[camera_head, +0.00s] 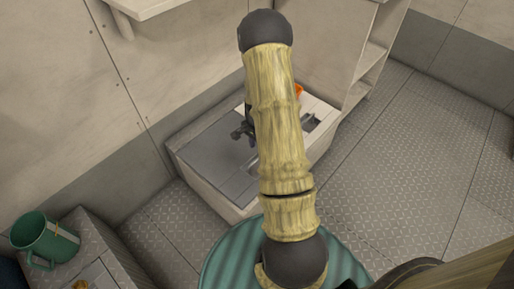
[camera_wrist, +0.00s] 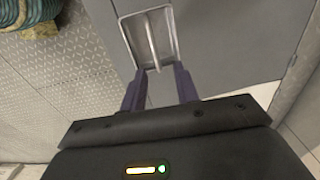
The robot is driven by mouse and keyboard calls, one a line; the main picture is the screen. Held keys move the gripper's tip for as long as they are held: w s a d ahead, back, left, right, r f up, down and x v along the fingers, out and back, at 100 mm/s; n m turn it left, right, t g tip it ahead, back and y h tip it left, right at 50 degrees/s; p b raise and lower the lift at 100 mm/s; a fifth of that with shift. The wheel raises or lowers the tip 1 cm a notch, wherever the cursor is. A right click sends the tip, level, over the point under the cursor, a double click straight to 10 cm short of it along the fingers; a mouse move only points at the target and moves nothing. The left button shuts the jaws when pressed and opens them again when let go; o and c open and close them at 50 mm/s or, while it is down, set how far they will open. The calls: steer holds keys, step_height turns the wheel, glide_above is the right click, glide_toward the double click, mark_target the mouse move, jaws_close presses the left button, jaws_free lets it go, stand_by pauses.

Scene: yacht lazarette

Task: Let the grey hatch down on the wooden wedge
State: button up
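The grey hatch (camera_head: 212,160) appears to lie level in the top of a low pale locker, partly behind my arm. In the wrist view the grey hatch (camera_wrist: 225,40) fills the upper right, with a metal recessed pull (camera_wrist: 130,28) crossed by a thin bar. My gripper (camera_wrist: 160,70) is open, its two dark purple fingers apart at the near edge of the pull. Nothing is clamped between them; whether they touch the hatch I cannot tell. In the head view my gripper (camera_head: 240,131) is small and dark above the hatch. I cannot make out the wooden wedge in either view.
An orange object (camera_head: 298,90) shows partly behind my arm at the locker's far side. A green mug (camera_head: 45,240) stands on a grey box at lower left. Pale shelving (camera_head: 365,65) rises behind the locker. The tread-plate floor (camera_head: 410,150) to the right is clear.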

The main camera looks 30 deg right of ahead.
step_height(320, 180, up, 15)
steer(key=p, duration=0.4)
steer(key=shift+f+p, duration=0.15)
steer(key=shift+p, duration=0.15)
steer(key=s+a+r+n+t, duration=0.1)
steer(key=s+a+r+n, duration=0.55)
steer(key=a+n, duration=0.2)
steer(key=s+a+r+n+t, duration=0.2)
steer(key=s+a+r+n, duration=0.45)
steer(key=a, duration=0.35)
step_height(320, 180, up, 33)
steer(key=p, duration=3.3)
steer(key=shift+w+p, duration=0.3)
steer(key=shift+w, duration=0.15)
steer(key=shift+d+r, duration=0.1)
